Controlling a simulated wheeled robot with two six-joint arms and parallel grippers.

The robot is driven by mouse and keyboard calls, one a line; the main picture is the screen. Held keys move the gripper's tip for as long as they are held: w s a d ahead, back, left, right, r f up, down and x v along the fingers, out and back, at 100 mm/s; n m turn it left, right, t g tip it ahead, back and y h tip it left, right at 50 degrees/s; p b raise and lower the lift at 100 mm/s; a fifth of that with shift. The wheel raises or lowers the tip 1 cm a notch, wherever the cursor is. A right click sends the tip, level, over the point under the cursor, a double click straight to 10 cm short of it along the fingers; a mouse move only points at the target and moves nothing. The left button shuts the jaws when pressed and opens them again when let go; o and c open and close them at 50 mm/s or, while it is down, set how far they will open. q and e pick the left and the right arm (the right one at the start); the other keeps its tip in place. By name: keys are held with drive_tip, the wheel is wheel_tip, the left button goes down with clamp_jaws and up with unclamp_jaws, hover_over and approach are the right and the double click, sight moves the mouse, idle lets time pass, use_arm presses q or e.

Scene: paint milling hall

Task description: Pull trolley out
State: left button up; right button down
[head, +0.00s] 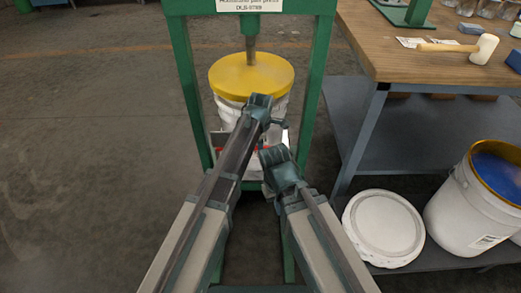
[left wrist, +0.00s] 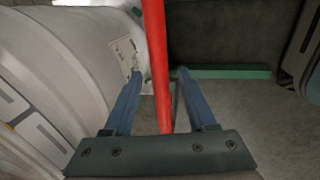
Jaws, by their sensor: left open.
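A red bar (left wrist: 157,50), which looks like part of the trolley, runs lengthwise through the left wrist view. My left gripper (left wrist: 158,74) is open, with one blue finger on each side of the bar and gaps between. In the head view, only small red parts (head: 222,150) show low in front of the press, and my arms hide most of the trolley. A white bucket with a yellow lid (head: 251,75) stands within the press; a white bucket wall (left wrist: 65,60) fills the wrist view's left side. My right gripper is hidden behind its own wrist.
The green press frame (head: 318,80) has posts on both sides of the bucket and a ram above its lid. A wooden workbench (head: 400,50) stands at right. A white lid (head: 383,222) and an open bucket (head: 465,215) sit below it. Floor at left is clear.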

use_arm(q)
clamp_jaws()
idle(0.3)
idle(1.1)
